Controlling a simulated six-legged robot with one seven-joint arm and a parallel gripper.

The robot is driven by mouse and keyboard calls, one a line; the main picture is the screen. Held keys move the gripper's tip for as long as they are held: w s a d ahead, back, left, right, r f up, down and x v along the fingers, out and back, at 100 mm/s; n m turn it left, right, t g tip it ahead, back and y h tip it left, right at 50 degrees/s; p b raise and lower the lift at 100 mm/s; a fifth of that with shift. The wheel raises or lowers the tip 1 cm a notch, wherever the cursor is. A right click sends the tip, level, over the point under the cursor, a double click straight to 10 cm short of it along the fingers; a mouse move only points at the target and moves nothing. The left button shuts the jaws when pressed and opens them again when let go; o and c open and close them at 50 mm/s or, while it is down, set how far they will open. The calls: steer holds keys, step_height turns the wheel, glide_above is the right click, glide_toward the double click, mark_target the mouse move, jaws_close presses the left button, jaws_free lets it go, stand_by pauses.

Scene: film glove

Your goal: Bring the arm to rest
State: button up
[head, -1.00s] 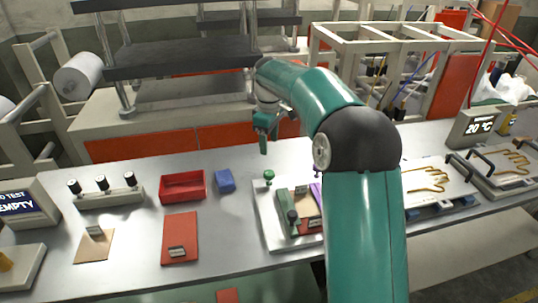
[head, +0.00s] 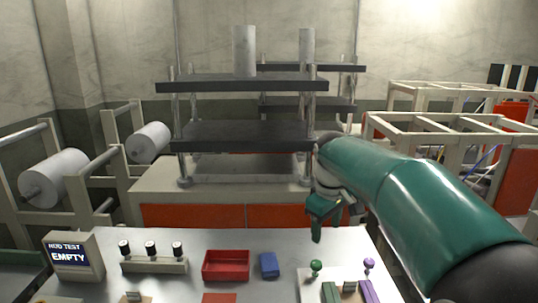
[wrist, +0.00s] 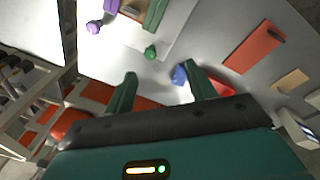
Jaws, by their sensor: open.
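My gripper (head: 322,226) hangs from my green arm above the back right part of the grey workbench (head: 205,268) in the head view. In the wrist view my gripper (wrist: 160,88) shows two green fingers spread apart with nothing between them. The bench top lies beyond the fingers, with a gap. A green knob (head: 316,267) and a purple knob (head: 369,265) stand on a pale plate below and to the right of the gripper. A blue block (head: 269,265) sits to the left of it, beside a red tray (head: 226,277).
A press with dark plates (head: 243,136) stands behind the bench. A display reading "EMPTY" (head: 72,257) and a rack with several black-topped knobs (head: 154,265) stand at the bench's left. Pale frames (head: 450,127) stand at the back right.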

steer(key=s+f+m+t, duration=0.2)
steer(key=s+m, duration=0.1)
steer(key=s, duration=1)
steer(key=s+f+m+t, duration=0.2)
steer(key=s+m, duration=0.2)
steer(key=s, duration=0.9)
steer(key=shift+s+d+m, duration=0.2)
steer(key=shift+d+m, duration=0.1)
steer(key=shift+d, duration=0.1)
